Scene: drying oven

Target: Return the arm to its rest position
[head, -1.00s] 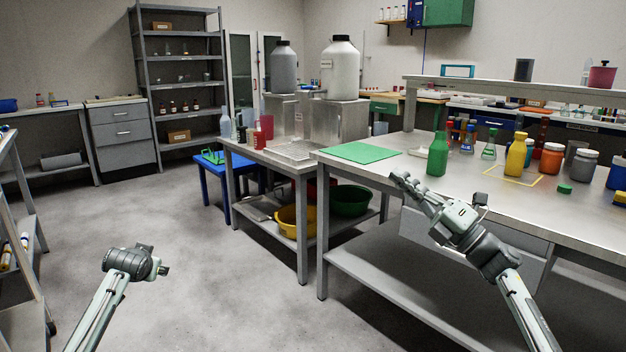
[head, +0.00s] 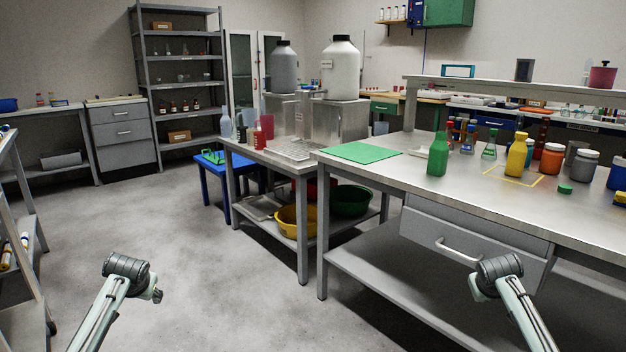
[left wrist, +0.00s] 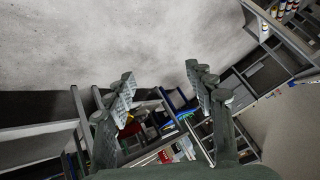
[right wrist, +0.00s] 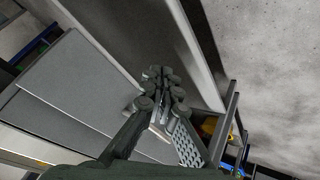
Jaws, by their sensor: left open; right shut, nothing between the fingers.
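My left arm (head: 115,285) shows at the lower left of the head view, over open floor, with its gripper fingers hidden there. In the left wrist view my left gripper (left wrist: 160,78) has its two fingers wide apart and nothing between them. My right arm (head: 503,285) is folded low in front of the workbench drawer in the head view, its fingers also hidden there. In the right wrist view my right gripper (right wrist: 160,75) has its fingertips together and is empty, with the bench's grey surfaces beyond it.
The steel workbench (head: 380,178) stands close on the right, with a drawer (head: 460,245) and a lower shelf. A green bottle (head: 437,155), a yellow bottle (head: 516,158) and jars stand on it. Open floor (head: 200,270) lies at the centre left.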

